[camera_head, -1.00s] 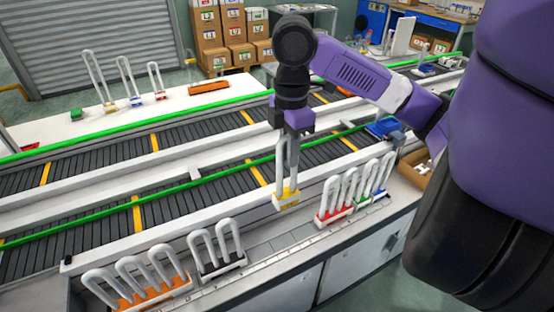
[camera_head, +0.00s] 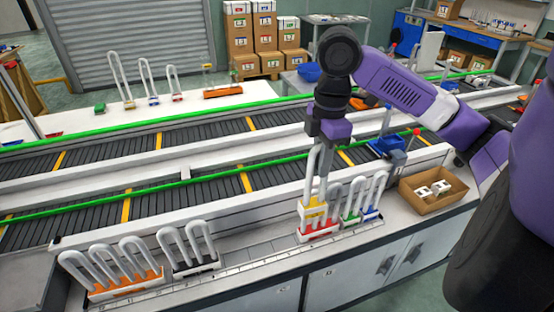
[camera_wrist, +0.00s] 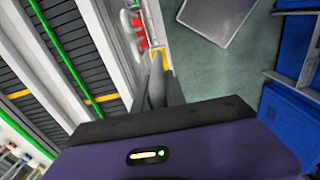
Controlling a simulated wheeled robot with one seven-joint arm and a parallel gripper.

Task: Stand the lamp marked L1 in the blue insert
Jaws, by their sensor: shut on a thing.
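My gripper (camera_head: 325,150) points down and is shut on a white U-shaped lamp (camera_head: 313,172) with a yellow base (camera_head: 314,211). The lamp hangs upright, its base overlapping the red rack (camera_head: 318,231) in the head view; I cannot tell whether they touch. The label L1 cannot be read. To the right of the red rack are a green insert (camera_head: 350,221) and a blue insert (camera_head: 371,214), with white lamp tubes rising from them. In the wrist view the gripper fingers (camera_wrist: 160,88) show with yellow at their tip, near the red rack (camera_wrist: 141,36).
An orange rack (camera_head: 125,288) and a black rack (camera_head: 195,268) of lamps stand to the left on the near counter. A cardboard box (camera_head: 434,197) and a blue bin (camera_head: 388,146) are to the right. The conveyor (camera_head: 100,205) runs behind.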

